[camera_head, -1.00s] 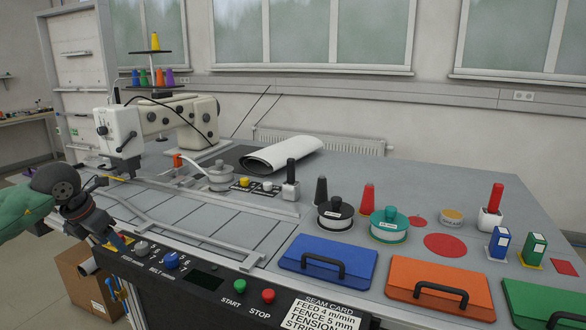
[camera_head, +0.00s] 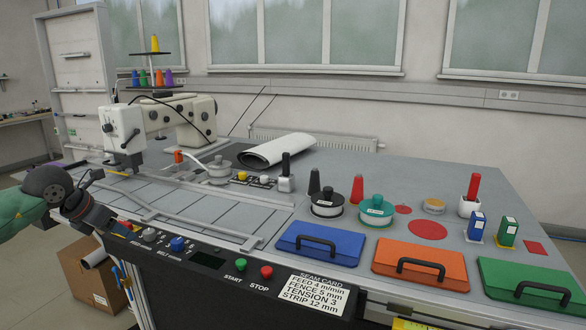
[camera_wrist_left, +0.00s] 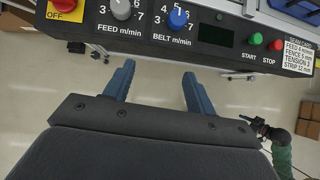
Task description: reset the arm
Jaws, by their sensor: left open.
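My left gripper (camera_wrist_left: 158,85) is open and empty in the left wrist view. Its two blue fingers are apart, with only floor between them. In the head view my left arm comes in from the left, and its wrist stands just off the control panel's left end; the fingers are hard to make out there. The control panel (camera_wrist_left: 215,35) lies beyond the fingertips, with a grey feed knob (camera_wrist_left: 121,9), a blue belt knob (camera_wrist_left: 178,19) and a red and yellow off switch (camera_wrist_left: 66,9). My right gripper is in no view.
A worktable (camera_head: 400,175) carries a sewing machine (camera_head: 190,122), a white roll (camera_head: 276,151), spools, and blue (camera_head: 320,243), orange (camera_head: 420,262) and green (camera_head: 530,285) handled cases. A cardboard box (camera_head: 92,270) stands on the floor below my left arm.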

